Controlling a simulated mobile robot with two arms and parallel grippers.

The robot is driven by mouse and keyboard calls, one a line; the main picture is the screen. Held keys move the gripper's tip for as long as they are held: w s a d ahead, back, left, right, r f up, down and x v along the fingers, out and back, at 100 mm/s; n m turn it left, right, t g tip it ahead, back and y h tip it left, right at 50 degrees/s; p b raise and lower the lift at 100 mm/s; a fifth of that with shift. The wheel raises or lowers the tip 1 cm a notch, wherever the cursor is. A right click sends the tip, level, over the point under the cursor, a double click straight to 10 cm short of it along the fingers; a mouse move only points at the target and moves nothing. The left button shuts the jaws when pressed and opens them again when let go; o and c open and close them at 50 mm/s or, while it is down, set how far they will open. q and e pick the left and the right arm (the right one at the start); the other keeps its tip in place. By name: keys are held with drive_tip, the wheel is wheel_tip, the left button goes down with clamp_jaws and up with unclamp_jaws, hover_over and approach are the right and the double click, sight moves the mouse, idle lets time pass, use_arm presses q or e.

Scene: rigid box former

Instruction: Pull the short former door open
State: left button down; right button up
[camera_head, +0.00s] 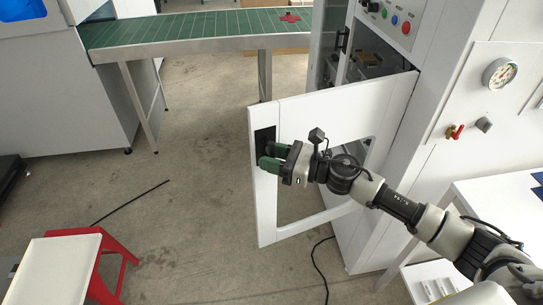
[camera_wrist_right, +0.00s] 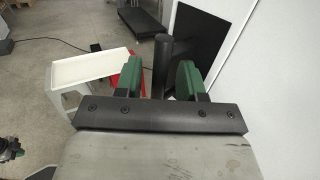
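The short former door (camera_head: 335,113) is a white frame with a window cut-out. It stands swung out from the machine, open at a wide angle. Its black handle plate (camera_head: 264,136) is near the free edge. My right gripper (camera_head: 268,157) is at this plate. In the right wrist view, the black upright handle bar (camera_wrist_right: 161,68) stands between the green fingers of my right gripper (camera_wrist_right: 159,80), with a gap on both sides. The fingers are open around it. A small grey and dark part at the lower left edge of that view may be my left gripper, too small to read.
The white machine (camera_head: 440,150) with a gauge and red valve is at right. A green conveyor (camera_head: 190,30) runs across the back. The floor between is mostly clear, with a thin dark rod lying there.

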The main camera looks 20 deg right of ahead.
drive_tip(key=shift+s+d+f, duration=0.15)
drive_tip(key=shift+d, duration=0.05)
drive_tip(key=b+v, duration=0.5)
drive_tip(key=v, duration=0.5)
drive_tip(key=shift+d+b, duration=0.15)
drive_tip(key=shift+b, duration=0.15)
